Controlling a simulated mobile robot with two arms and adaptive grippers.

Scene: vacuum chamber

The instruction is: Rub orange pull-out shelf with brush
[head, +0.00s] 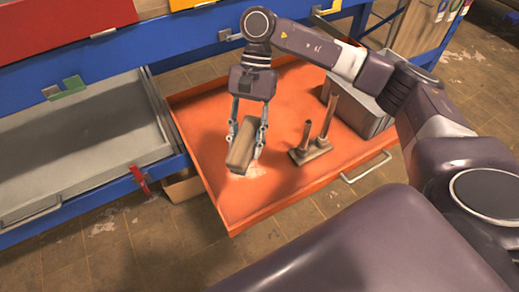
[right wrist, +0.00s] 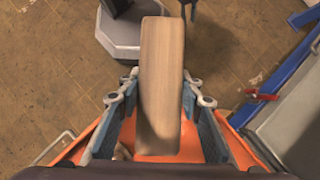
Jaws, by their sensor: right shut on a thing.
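The orange pull-out shelf (head: 290,95) is drawn out from the blue rack, and parts of it also show at the bottom of the right wrist view (right wrist: 236,146). My right gripper (head: 248,136) points down over the left front part of the shelf. It is shut on the brush (head: 241,148), a long wooden block, which fills the middle of the right wrist view (right wrist: 161,80). The brush sits low at the shelf surface, beside a pale patch. I cannot tell whether it touches.
On the shelf stand a brown base with two upright posts (head: 311,152) and a grey box (head: 358,108), right of the brush. A grey drawer (head: 80,140) lies to the left. The shelf's front has a metal handle (head: 366,167). The shelf's front left corner is bare.

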